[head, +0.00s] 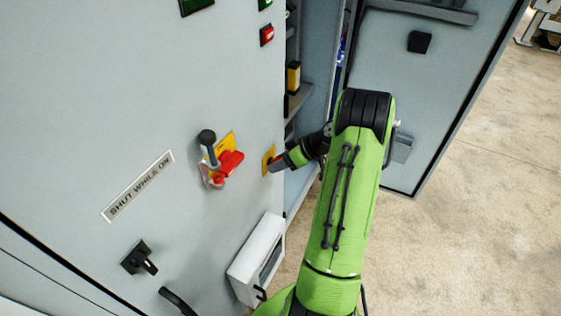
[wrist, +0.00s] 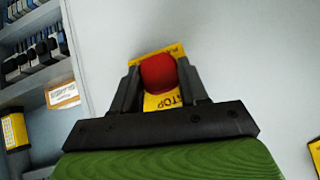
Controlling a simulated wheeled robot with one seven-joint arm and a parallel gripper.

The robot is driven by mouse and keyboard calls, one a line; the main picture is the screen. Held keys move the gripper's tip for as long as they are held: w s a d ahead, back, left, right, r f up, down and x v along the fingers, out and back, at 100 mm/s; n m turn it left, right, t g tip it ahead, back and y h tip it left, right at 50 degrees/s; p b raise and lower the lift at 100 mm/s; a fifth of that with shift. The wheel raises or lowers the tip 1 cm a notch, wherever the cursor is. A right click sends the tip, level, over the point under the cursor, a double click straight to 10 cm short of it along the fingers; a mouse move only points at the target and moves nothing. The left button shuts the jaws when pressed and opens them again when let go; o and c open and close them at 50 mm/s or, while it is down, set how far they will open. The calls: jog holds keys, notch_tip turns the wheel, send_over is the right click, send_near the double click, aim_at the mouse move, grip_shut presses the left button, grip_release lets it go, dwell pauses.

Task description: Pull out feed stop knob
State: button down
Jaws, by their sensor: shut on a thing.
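The feed stop knob (wrist: 160,72) is a red round knob on a yellow plate (wrist: 161,101) marked "STOP", fixed to the grey cabinet face. In the wrist view my gripper (wrist: 160,80) has one dark finger on each side of the knob and is shut on it. In the head view my gripper (head: 277,163) reaches the yellow plate (head: 267,160) near the cabinet's right edge. The knob is mostly hidden there by the gripper. I cannot tell how far the knob stands out from the plate.
A white box (head: 257,252) juts out below. An open cabinet door (head: 420,95) stands to the right, beside shelves (head: 298,100). Bare floor lies at right.

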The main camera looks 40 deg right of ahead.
jog(key=shift+s+d+b, duration=0.25)
jog(key=shift+s+b, duration=0.25)
jog(key=c, duration=0.6)
grip_release()
jog(key=shift+s, duration=0.1)
jog(key=p+v, duration=0.3)
jog(key=v, duration=1.2)
jog(key=shift+s+r, duration=0.25)
jog(key=shift+d, duration=0.1)
